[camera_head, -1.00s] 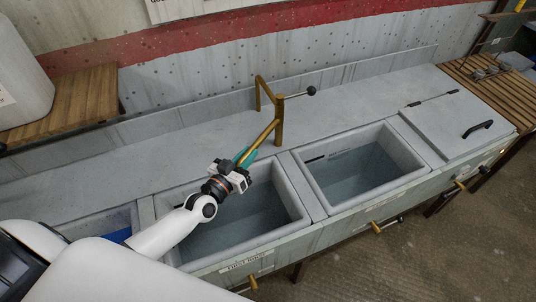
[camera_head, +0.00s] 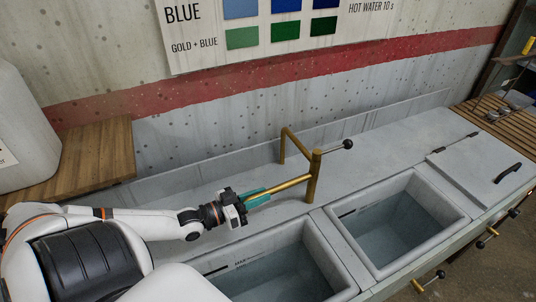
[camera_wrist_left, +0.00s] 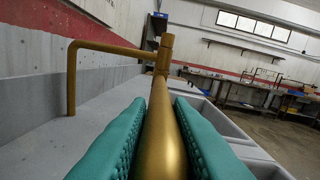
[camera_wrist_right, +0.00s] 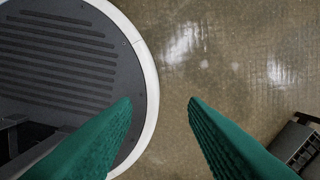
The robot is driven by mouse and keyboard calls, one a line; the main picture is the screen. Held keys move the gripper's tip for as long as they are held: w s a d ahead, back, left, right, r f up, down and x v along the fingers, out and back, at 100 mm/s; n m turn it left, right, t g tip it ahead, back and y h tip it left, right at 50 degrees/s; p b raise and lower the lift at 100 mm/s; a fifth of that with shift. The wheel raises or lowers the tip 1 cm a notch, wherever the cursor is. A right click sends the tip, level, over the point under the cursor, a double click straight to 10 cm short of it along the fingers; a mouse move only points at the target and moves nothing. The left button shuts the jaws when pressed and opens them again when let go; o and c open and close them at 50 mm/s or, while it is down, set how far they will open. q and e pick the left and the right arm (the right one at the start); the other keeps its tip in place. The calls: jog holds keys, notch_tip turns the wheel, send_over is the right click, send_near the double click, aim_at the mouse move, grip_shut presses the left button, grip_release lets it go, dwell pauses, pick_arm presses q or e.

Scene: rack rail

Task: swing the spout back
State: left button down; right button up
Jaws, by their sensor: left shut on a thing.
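The brass spout (camera_head: 278,190) runs from a brass post (camera_head: 314,177) down and left to my left gripper (camera_head: 250,195). The gripper is shut on the spout near its free end. In the left wrist view the spout (camera_wrist_left: 160,140) lies between the teal fingers (camera_wrist_left: 160,120). The spout now reaches over the counter behind the middle basin. A bent brass pipe (camera_head: 288,138) and a lever with a black knob (camera_head: 347,145) join the post. My right gripper (camera_wrist_right: 160,105) shows only in the right wrist view, its fingers apart and empty above the floor.
A wooden shelf (camera_head: 90,165) with a white container (camera_head: 25,140) stands at the left.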

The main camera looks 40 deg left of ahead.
pick_arm(q)
jog(key=c, duration=1.3)
grip_release()
jog(key=shift+a, duration=0.1)
pick_arm(e)
jog(key=shift+a, duration=0.85)
pick_arm(q)
jog(key=shift+s, duration=0.1)
pick_arm(e)
jog(key=shift+d, duration=0.2)
pick_arm(q)
jog(key=shift+s+a+f, duration=0.1)
jog(key=shift+s, duration=0.15)
jog(key=p+v, duration=0.1)
jog(key=v, duration=1)
jog(key=shift+s, duration=0.15)
pick_arm(e)
jog(key=shift+d+r, duration=0.25)
jog(key=shift+r, duration=0.25)
jog(key=shift+a, duration=0.2)
